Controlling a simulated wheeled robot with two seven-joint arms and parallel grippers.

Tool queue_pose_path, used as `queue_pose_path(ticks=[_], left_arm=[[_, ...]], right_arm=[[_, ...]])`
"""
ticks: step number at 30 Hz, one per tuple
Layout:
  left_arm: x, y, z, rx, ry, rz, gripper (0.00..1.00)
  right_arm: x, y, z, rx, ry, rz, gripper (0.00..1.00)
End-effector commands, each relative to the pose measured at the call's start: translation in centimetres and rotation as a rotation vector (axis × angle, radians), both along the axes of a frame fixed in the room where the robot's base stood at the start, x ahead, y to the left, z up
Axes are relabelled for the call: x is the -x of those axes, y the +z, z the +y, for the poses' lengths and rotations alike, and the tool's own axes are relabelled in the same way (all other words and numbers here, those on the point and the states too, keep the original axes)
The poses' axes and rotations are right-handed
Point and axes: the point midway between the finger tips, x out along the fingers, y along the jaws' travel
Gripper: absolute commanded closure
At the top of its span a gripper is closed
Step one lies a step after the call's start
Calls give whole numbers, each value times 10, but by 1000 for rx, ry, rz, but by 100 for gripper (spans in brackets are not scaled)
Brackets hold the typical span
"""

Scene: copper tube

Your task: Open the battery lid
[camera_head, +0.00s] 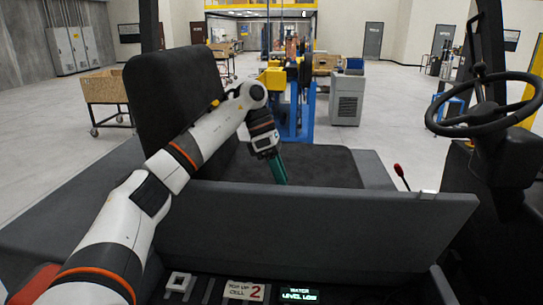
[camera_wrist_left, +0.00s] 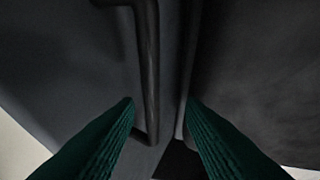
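The battery lid (camera_head: 320,235) is a wide dark grey panel below the seat cushion in the head view. It looks tilted, with battery parts showing below its lower edge. My left gripper (camera_head: 279,170) reaches down behind the panel's top edge, its green fingers over the cushion. In the left wrist view the two green fingers (camera_wrist_left: 160,102) stand apart. A dark bar handle (camera_wrist_left: 149,75) runs between their tips, nearer the left finger. I cannot tell whether either finger touches it. My right gripper is out of view.
A label with a red 2 (camera_head: 245,291) and a lit water-level display (camera_head: 299,294) show below the panel. The seat backrest (camera_head: 172,100) stands at the left. A steering wheel (camera_head: 488,107) and a red-knobbed lever (camera_head: 399,171) are at the right.

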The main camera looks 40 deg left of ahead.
Motion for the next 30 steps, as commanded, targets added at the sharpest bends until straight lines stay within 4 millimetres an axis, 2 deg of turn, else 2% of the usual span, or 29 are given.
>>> queue_pose_path(ticks=[3,9,12,18,30], left_arm=[[0,25,12,3,3,-6,64],[2,62,28,-1,3,-2,64],[2,71,32,-1,3,-1,64],[3,77,37,-1,1,0,64],[3,77,37,-1,1,0,64]], right_arm=[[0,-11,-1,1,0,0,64],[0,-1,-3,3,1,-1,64],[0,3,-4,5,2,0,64],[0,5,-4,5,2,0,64],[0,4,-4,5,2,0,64]])
